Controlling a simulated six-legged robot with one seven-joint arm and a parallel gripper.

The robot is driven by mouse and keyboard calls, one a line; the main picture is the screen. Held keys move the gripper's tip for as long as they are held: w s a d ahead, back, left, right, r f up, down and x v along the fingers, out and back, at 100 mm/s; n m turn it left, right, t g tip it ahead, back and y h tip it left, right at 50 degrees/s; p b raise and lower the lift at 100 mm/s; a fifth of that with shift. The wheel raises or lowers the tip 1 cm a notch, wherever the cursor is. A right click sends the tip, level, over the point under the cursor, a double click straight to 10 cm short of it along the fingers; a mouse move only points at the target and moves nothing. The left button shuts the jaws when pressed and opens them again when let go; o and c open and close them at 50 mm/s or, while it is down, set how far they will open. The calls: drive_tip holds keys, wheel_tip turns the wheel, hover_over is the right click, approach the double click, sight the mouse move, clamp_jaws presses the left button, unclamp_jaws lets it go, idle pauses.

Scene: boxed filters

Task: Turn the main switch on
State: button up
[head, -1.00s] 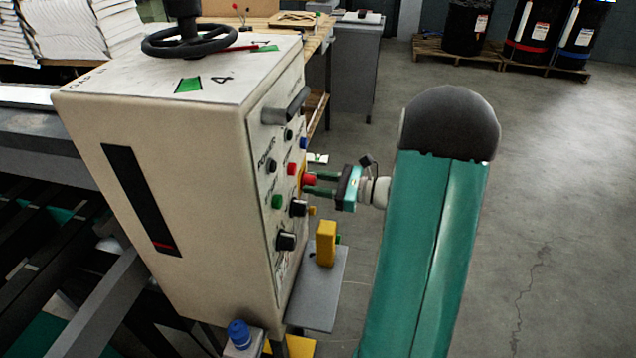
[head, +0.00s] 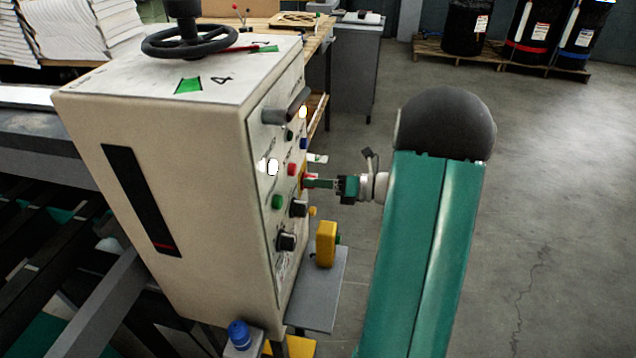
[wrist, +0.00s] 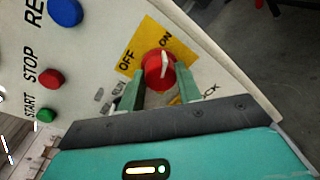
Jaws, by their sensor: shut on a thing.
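The main switch (wrist: 154,72) is a red round knob with a white pointer mark, set on a yellow plate (wrist: 125,66) lettered OFF and ON. In the wrist view the pointer is turned toward the ON lettering. My gripper (wrist: 158,73) is shut on the knob, one green finger on each side of it. In the head view my gripper (head: 309,183) reaches the right-hand face of the cream control cabinet (head: 185,200) from the right. There the knob is mostly hidden behind the fingers.
The wrist view shows a blue button (wrist: 65,12), a red STOP button (wrist: 50,78) and a green START button (wrist: 46,115) on the panel. A dark handle (head: 284,107) juts out above. A yellow box (head: 326,243) stands on a grey shelf below.

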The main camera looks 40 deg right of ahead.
drive_tip(key=shift+w+a+m, duration=0.15)
drive_tip(key=shift+m, duration=0.35)
drive_tip(key=o, duration=1)
drive_tip(key=shift+w, duration=0.1)
drive_tip(key=shift+s, duration=0.2)
drive_tip(key=v, duration=1.4)
drive_tip(key=shift+w, duration=0.1)
